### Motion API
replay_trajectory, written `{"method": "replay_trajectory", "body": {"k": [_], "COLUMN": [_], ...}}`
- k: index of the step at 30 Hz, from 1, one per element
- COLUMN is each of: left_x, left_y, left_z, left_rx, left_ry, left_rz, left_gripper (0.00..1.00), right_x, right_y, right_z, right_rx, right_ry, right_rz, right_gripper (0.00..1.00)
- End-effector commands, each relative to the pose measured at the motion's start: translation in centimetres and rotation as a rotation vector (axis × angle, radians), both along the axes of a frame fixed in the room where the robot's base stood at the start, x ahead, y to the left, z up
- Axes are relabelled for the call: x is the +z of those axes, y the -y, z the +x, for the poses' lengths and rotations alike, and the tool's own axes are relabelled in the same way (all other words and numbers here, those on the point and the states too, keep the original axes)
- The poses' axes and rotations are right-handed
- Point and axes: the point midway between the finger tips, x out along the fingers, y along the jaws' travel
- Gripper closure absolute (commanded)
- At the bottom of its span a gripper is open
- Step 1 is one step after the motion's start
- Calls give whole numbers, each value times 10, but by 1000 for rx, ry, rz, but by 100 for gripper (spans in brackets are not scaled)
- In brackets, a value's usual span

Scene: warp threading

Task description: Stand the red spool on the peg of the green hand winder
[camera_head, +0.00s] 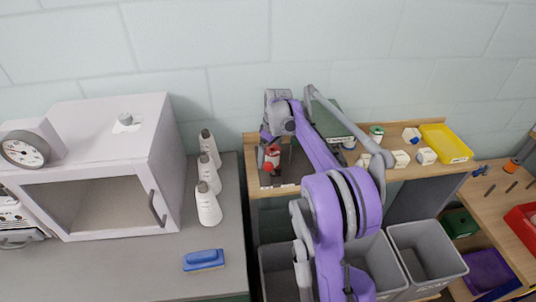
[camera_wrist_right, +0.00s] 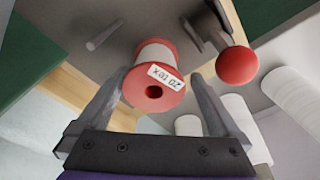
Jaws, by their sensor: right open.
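The red spool (camera_wrist_right: 158,88) has red flanges, a pale wound middle and a white label that seems to read "20 tex". In the wrist view it is between the fingers of my right gripper (camera_wrist_right: 155,80), its holed end towards the camera. The fingers are open on both sides of it. A red spool (camera_head: 272,154) shows below my right wrist in the head view. A bare grey peg (camera_wrist_right: 100,40) and a red ball knob (camera_wrist_right: 237,65) are beside it. A dark green shape (camera_head: 335,117) stands behind my arm; I cannot tell whether it is the winder.
White cones (camera_head: 208,205) stand on the grey counter to the left, with a blue brush (camera_head: 203,260) in front. A green-topped spool (camera_head: 377,131), small white blocks and a yellow tray (camera_head: 446,143) occupy the shelf's right part. Grey bins (camera_head: 427,255) are below.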

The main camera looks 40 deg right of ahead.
Motion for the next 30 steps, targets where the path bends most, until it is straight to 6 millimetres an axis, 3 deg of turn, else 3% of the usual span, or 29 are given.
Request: {"method": "replay_trajectory", "body": {"k": [2,18,30], "left_x": [1,10,10], "left_y": [0,0,0], "left_z": [0,3,3], "left_rx": [0,0,0], "left_ry": [1,5,5], "left_rz": [0,0,0], "left_gripper": [50,50,50], "right_x": [8,100,109], "right_y": [9,-1,-8], "right_z": [-4,-11,-13], "right_rx": [1,2,-1], "right_ry": [-4,-3,1], "right_rz": [-14,-7,-8], "right_gripper": [0,0,0]}}
